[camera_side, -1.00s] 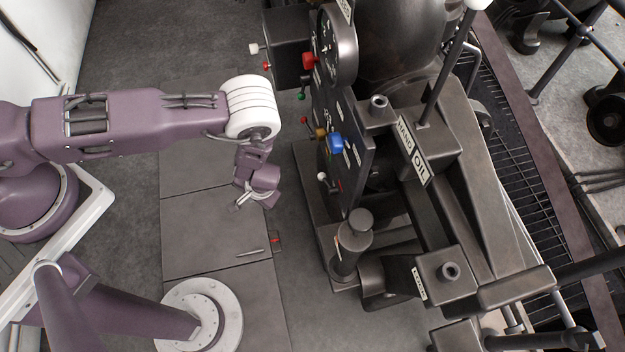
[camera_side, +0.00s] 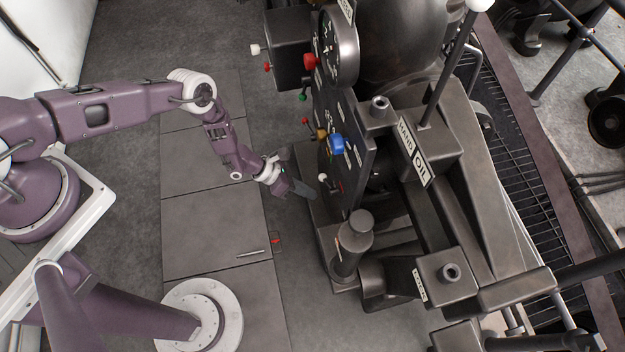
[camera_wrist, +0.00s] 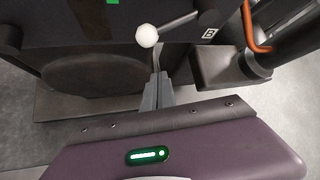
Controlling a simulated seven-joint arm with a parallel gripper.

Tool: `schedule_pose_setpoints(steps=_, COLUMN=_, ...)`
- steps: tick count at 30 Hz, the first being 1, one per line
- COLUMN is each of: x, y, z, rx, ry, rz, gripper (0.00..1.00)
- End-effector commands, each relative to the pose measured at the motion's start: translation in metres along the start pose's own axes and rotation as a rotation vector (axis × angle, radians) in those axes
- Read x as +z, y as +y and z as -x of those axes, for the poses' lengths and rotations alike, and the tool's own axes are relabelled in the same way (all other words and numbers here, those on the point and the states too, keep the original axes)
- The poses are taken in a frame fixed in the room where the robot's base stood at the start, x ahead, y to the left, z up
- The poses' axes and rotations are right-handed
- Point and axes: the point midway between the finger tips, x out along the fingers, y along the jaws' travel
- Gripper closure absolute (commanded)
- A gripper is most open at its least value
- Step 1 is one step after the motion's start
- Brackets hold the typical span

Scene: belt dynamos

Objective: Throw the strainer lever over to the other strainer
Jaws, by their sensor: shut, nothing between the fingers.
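The strainer lever, a grey rod with a white ball knob (camera_wrist: 147,36), shows in the wrist view at the front of the dark machine. Its rod runs from the knob to the right and slightly up, to a dark pivot end beside a "B" label (camera_wrist: 210,33). In the side view, its white knob (camera_side: 322,177) appears low on the panel. My gripper (camera_side: 309,194) is shut and empty just left of the machine, a little below the knob. In the wrist view the closed fingers (camera_wrist: 157,80) point toward the lever, below the knob; contact cannot be told. The strainer bodies cannot be made out clearly.
The panel above carries a blue knob (camera_side: 336,144) and a red knob (camera_side: 310,61). A dark cylindrical post (camera_side: 354,232) stands below and right of my gripper. An orange pipe (camera_wrist: 250,28) is at right in the wrist view.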

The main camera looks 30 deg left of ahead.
Motion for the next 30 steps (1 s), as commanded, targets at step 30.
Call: schedule_pose_setpoints(steps=30, x=0.041, y=0.0, z=0.018, rx=-0.001, ry=0.001, rz=-0.002, gripper=1.0)
